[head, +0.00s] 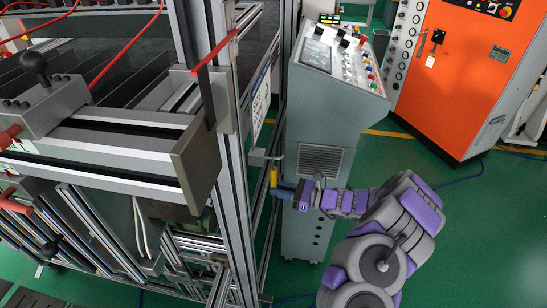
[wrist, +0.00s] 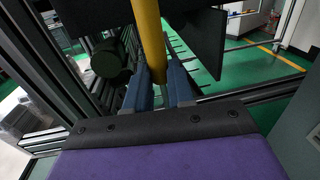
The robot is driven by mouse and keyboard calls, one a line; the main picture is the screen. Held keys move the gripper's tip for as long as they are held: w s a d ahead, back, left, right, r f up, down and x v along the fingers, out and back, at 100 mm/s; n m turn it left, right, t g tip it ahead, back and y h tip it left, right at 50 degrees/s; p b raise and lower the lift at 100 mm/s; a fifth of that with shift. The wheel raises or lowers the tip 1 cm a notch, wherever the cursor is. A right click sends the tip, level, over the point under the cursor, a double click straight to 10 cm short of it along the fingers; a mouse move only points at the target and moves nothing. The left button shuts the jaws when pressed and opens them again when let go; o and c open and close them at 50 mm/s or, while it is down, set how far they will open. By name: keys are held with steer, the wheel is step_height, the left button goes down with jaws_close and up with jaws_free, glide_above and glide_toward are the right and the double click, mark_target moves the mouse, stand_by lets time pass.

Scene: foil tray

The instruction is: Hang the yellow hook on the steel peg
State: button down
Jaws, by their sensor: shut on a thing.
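My gripper (head: 282,191) is at the end of my purple and grey arm, between the metal frame and the grey control cabinet. Its blue fingers are shut on the yellow hook (head: 273,175), which stands roughly upright. In the wrist view the yellow hook (wrist: 150,38) runs up from between the blue fingers (wrist: 160,85) and out of the top of the picture, so its upper end is hidden there. A small grey bar (head: 262,156) sticks out from the frame post just above the hook; it looks like the steel peg. I cannot tell whether the hook touches it.
The metal frame post (head: 235,150) stands close on the left of my gripper. The grey control cabinet (head: 318,200) stands close behind and right. A dark round knob or cylinder (wrist: 108,60) is left of the hook. An orange cabinet (head: 450,80) is farther back. Green floor lies open at right.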

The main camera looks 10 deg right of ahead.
steer(key=c, duration=0.9)
jaws_free()
steer(key=p+v, duration=0.3)
steer(key=v, duration=1.4)
steer(key=s+a+r+n+g+h, duration=0.2)
steer(key=s+a+r+n+g, duration=0.45)
steer(key=a+r, duration=0.3)
steer(key=s+a+r+n+g+h, duration=0.1)
steer(key=s+a+r+n+g, duration=0.4)
steer(key=a+r+n, duration=0.45)
steer(key=s+a+n+h, duration=0.35)
steer(key=s+h, duration=0.35)
steer(key=s, duration=0.6)
steer(key=s+d+n+t+h, duration=0.2)
steer(key=s+d+h, duration=0.4)
steer(key=s+d, duration=0.4)
steer(key=shift+s+d+n, duration=0.2)
steer(key=shift+s+n, duration=0.45)
steer(key=shift+n, duration=0.1)
